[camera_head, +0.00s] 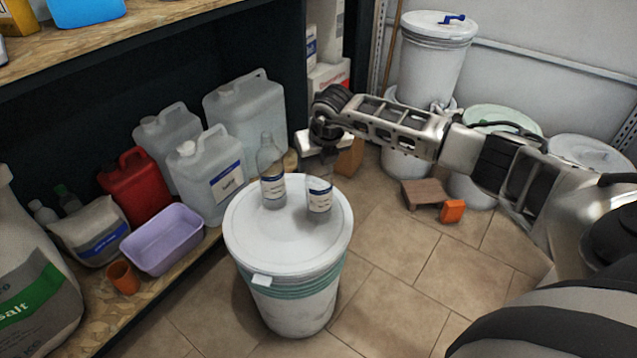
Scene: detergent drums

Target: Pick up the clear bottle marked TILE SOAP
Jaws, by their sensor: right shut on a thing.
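Two clear bottles with white and blue labels are at the white drum (240,222). The left-hand bottle (271,160) stands upright on the drum's lid. The right-hand bottle (319,203) is upright over the lid, and I cannot tell if its base touches the lid. The label print is too small to read, so I cannot tell which is marked TILE SOAP. My right gripper (318,163) comes from above and is shut on the right-hand bottle, hiding its top. My left gripper is not in view.
Several large jugs (212,180), a red canister (135,187) and a lilac tub (163,240) crowd the low shelf at left. More drums (434,55) stand at the back right. A small brown stool (423,192) and orange block (453,211) are on the tiled floor.

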